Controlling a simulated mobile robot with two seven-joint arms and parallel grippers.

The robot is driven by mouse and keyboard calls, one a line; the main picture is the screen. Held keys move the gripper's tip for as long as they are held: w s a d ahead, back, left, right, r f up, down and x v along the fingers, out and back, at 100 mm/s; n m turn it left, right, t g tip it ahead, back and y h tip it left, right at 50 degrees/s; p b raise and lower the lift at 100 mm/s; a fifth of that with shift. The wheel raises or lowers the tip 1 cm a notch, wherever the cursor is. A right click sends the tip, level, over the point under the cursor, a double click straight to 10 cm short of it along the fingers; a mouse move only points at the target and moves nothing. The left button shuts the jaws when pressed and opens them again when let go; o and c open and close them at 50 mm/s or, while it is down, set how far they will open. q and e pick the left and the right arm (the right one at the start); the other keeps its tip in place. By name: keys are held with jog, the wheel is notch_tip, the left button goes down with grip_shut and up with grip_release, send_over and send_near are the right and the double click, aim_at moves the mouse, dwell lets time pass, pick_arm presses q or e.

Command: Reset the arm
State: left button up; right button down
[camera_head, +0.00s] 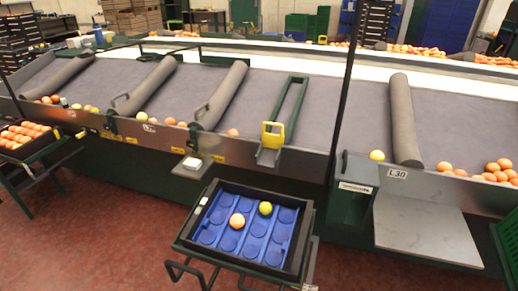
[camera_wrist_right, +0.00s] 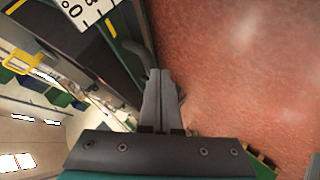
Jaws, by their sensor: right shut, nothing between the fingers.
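My right gripper (camera_wrist_right: 162,100) shows in the right wrist view, shut and empty, its two fingers together over the red floor. Neither gripper shows in the head view. In the head view a black crate (camera_head: 190,221) with a blue dimpled tray (camera_head: 228,242) stands on a cart in front of the sorting line.
The sorting conveyor (camera_head: 330,115) runs across the head view, with grey roller dividers and several oranges (camera_head: 500,168) along its front edge. A grey shelf (camera_head: 425,228) juts out at the right. A crate of oranges (camera_head: 25,135) stands at the left. Red floor (camera_head: 100,240) is clear at the front left.

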pick_arm(q)
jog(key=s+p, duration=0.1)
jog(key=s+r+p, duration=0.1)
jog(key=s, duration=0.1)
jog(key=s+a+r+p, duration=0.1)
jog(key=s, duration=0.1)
jog(key=shift+p, duration=0.3)
pick_arm(e)
jog(key=s+d+f+m+g+h, duration=0.1)
jog(key=s+d+f+m+g, duration=0.2)
jog(key=s, duration=0.7)
jog(key=s+d+f+m+g+h, duration=0.2)
jog(key=s+d+f+m+g, duration=0.1)
jog(key=s, duration=0.8)
jog(key=s+d+f+m+g+h, duration=0.2)
jog(key=s+d+f+m, duration=0.2)
jog(key=s, duration=0.7)
jog(key=d+m, duration=0.1)
jog(key=m, duration=0.1)
jog(key=shift+d+m+g, duration=0.3)
jog(key=shift+g, duration=0.1)
pick_arm(q)
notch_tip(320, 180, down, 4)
jog(key=b, duration=0.4)
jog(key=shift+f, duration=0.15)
pick_arm(e)
notch_tip(320, 180, down, 4)
jog(key=shift+f, duration=0.2)
